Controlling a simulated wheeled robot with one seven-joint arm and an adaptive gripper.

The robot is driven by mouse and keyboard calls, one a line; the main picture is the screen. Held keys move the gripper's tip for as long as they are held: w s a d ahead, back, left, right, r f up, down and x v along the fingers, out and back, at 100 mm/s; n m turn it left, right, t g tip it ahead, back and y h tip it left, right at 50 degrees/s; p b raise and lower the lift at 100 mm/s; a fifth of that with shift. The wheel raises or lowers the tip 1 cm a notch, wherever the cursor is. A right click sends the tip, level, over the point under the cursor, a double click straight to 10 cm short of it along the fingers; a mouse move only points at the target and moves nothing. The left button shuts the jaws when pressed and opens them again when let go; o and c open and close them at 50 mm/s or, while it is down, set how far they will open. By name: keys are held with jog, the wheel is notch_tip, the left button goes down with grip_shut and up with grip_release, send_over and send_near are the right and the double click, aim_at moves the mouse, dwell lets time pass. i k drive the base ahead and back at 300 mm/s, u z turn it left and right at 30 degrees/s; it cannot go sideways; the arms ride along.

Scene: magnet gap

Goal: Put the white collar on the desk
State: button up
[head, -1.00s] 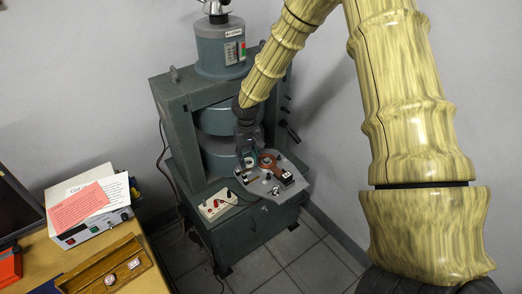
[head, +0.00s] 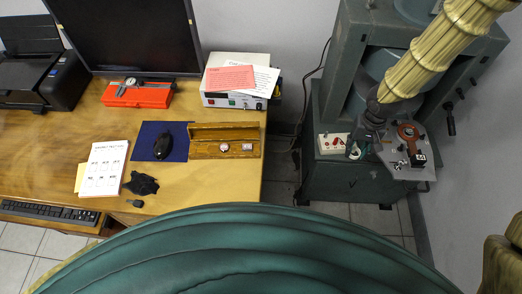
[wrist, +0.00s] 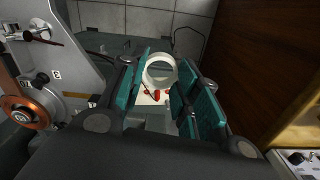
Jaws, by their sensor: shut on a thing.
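My gripper (head: 357,148) is at the left edge of the grey metal plate on the green magnet machine. In the wrist view its teal finger pads (wrist: 165,88) are shut on the white collar (wrist: 160,59), a pale ring held between the fingertips. The collar is too small and covered to make out clearly in the head view. The wooden desk (head: 225,182) is on the left in the head view, apart from the gripper.
The desk holds a long open wooden box (head: 210,151), a mouse on a blue mat (head: 145,153), a white paper (head: 103,168), a dark cloth, an orange case and a white instrument with papers. Bare wood shows right of the cloth.

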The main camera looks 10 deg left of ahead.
aim_at(230, 199)
jog(key=z, duration=2.1)
jog(key=k, duration=1.85)
jog(key=u, duration=1.75)
